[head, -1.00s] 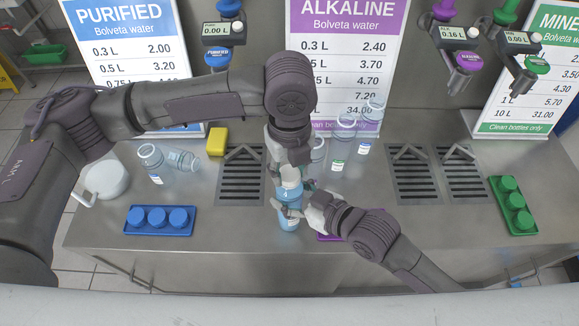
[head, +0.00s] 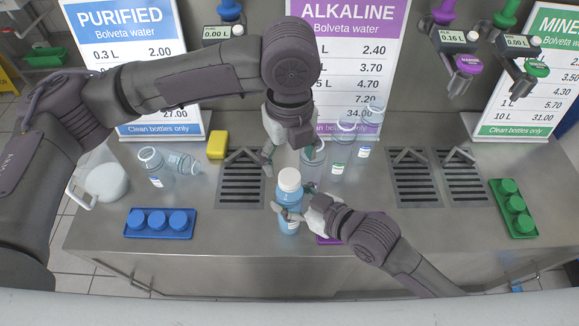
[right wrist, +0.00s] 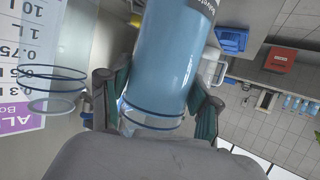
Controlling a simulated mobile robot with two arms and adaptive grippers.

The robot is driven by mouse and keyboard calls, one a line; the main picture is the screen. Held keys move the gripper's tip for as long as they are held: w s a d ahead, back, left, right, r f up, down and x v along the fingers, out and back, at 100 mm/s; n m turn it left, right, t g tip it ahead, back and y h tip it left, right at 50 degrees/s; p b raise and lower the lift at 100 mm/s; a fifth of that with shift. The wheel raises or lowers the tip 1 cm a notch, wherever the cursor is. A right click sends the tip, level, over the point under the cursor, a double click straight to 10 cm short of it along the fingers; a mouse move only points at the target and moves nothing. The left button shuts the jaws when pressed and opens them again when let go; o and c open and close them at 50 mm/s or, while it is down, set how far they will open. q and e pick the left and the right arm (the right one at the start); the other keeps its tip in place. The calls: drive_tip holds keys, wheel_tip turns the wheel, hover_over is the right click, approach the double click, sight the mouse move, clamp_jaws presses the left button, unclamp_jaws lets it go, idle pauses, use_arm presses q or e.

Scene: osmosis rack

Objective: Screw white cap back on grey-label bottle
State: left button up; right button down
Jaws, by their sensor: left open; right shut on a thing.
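A clear bottle of blue water (head: 289,203) stands upright at the front middle of the counter. A white cap (head: 289,180) sits on its mouth; I cannot tell how tightly. My right gripper (head: 294,212) is shut around the bottle body from the right. In the right wrist view the bottle (right wrist: 168,60) lies between the two fingers, with part of a dark grey label (right wrist: 202,6) at the picture's top edge. My left gripper (head: 289,157) is open and empty, above and behind the cap, apart from it.
Empty clear bottles (head: 343,140) stand behind and right of the left gripper; more are at the left (head: 152,162). A blue cap tray (head: 158,223), a yellow sponge (head: 217,143) and a green cap tray (head: 514,208) lie around. A purple tray is mostly hidden by my right gripper.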

use_arm(q)
wheel_tip(320, 180, up, 7)
drive_tip(key=shift+f, duration=0.1)
use_arm(e)
drive_tip(key=shift+c, duration=0.8)
unclamp_jaws()
drive_tip(key=v, duration=1.2)
drive_tip(key=shift+w+d, duration=0.1)
